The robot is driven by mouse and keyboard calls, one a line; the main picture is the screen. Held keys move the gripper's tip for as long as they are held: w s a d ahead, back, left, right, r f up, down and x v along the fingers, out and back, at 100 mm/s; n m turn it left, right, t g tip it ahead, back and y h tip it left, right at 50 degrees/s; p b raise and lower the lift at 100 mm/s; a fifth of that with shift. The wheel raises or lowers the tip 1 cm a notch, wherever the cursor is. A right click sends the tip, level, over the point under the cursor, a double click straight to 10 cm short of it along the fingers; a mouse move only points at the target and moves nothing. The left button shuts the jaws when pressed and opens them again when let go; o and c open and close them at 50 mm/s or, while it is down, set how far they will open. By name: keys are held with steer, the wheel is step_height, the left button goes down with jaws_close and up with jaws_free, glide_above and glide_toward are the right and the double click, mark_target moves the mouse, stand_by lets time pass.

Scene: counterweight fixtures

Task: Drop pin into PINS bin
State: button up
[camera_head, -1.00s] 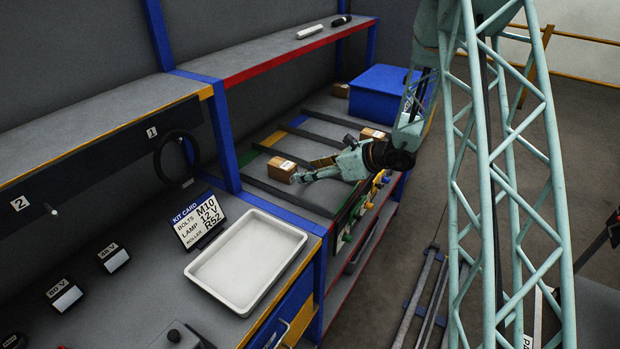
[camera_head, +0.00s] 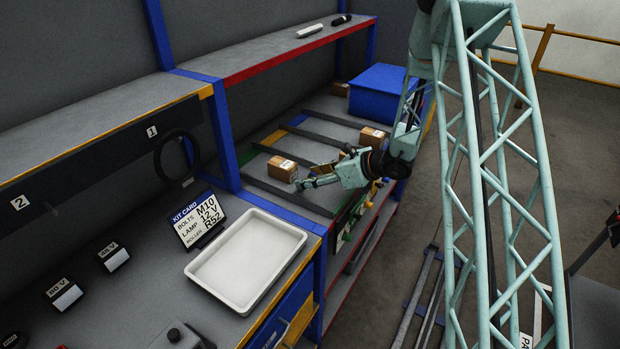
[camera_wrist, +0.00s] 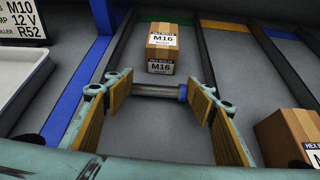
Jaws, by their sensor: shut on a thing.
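In the head view my gripper (camera_head: 305,183) is over the lane shelf, close to a brown box; the pin cannot be made out there. A blue bin (camera_head: 382,95) stands at the shelf's far end, with no label visible. No bin marked PINS can be read in either view.
A brown M16 box (camera_wrist: 160,62) sits just ahead of the pin, also visible in the head view (camera_head: 282,168). Another box (camera_wrist: 290,137) is at the right. A white tray (camera_head: 205,268) and a kit card (camera_head: 200,218) are on the nearer bench.

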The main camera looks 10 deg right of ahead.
steer(key=shift+f, duration=0.2)
stand_by(0.3)
steer(key=o, duration=0.9)
steer(key=shift+r, duration=0.2)
steer(key=shift+v, duration=6)
